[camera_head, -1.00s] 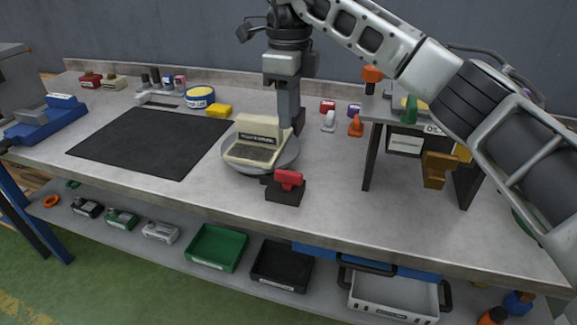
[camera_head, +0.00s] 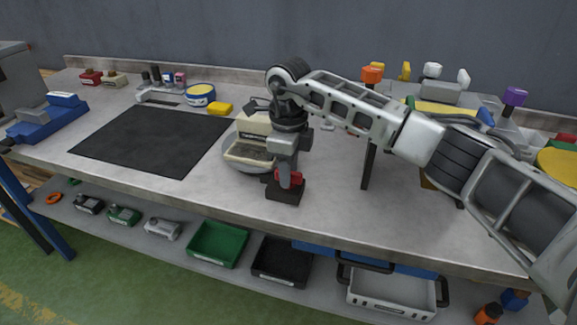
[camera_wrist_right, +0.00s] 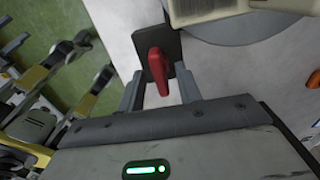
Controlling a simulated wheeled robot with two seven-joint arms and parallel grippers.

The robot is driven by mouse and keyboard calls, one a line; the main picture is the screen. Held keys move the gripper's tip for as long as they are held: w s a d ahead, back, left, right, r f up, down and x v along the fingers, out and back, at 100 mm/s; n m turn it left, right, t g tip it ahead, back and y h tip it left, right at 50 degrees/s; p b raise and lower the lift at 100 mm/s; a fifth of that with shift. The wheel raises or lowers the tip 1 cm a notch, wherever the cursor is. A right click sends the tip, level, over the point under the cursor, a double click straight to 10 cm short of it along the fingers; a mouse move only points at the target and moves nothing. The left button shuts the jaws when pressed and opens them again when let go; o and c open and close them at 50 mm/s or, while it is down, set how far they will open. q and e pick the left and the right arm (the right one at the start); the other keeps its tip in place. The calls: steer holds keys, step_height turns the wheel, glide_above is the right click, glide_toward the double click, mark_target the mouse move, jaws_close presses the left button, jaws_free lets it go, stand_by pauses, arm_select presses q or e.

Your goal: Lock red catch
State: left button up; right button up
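The red catch (camera_wrist_right: 158,72) is a red lever on a dark base block (camera_head: 286,193), in front of the round grey turntable (camera_head: 236,170). A beige fixture (camera_head: 250,150) stands on the turntable, partly hidden by my right arm. My right gripper (camera_wrist_right: 160,90) points down at the catch. In the wrist view its two fingers are apart, one on each side of the red lever, with gaps visible. In the head view the gripper (camera_head: 287,184) covers much of the lever; only bits of red (camera_head: 296,178) show beside it. My left gripper is not in view.
A black mat (camera_head: 150,140) lies left of the turntable. A yellow block (camera_head: 220,108) and a round blue-and-yellow container (camera_head: 200,95) stand behind. A raised stand (camera_head: 369,165) with coloured pieces is on the right, partly behind my right arm. The front table strip is clear.

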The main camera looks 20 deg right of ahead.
jaws_close()
steer(key=shift+m, duration=0.3)
steer(key=m, duration=0.3)
steer(key=shift+r+m, duration=0.1)
steer(key=shift+m, duration=0.3)
steer(key=m, duration=0.4)
steer(key=shift+m+b, duration=0.3)
steer(key=shift+b, duration=0.05)
steer(key=m, duration=0.4)
steer(key=shift+w+m, duration=0.1)
steer(key=shift+m, duration=1.9)
steer(key=shift+r, duration=0.1)
